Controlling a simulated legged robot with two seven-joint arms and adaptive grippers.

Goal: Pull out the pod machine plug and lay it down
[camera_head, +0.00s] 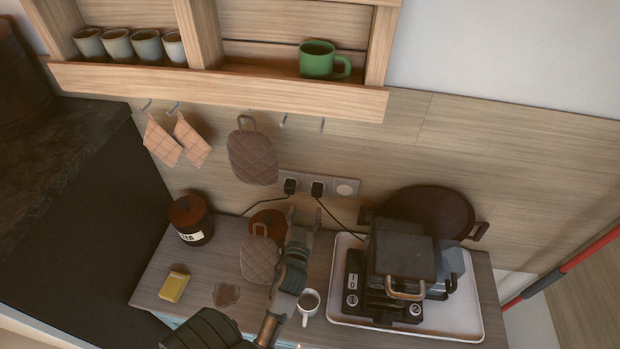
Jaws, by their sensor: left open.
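Two black plugs sit in the wall socket strip: a left plug (290,186) and a right plug (317,188). The right plug's cable runs down right towards a black appliance (404,255) with a metal handle on the tray. The left plug's cable runs down left to the counter; its far end is hidden. I cannot tell whether the black appliance is the pod machine. My left gripper (304,212) is open and empty, fingers pointing towards the wall, just below the plugs in the picture and apart from them. My right gripper is not in view.
A white tray (467,322) fills the counter's right side, with a brown round pan (425,208) behind. A white cup (309,304) stands close to my left arm. A tea jar (191,220), quilted mitt (259,258) and yellow box (174,287) are left. Bare counter (215,262) lies between them.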

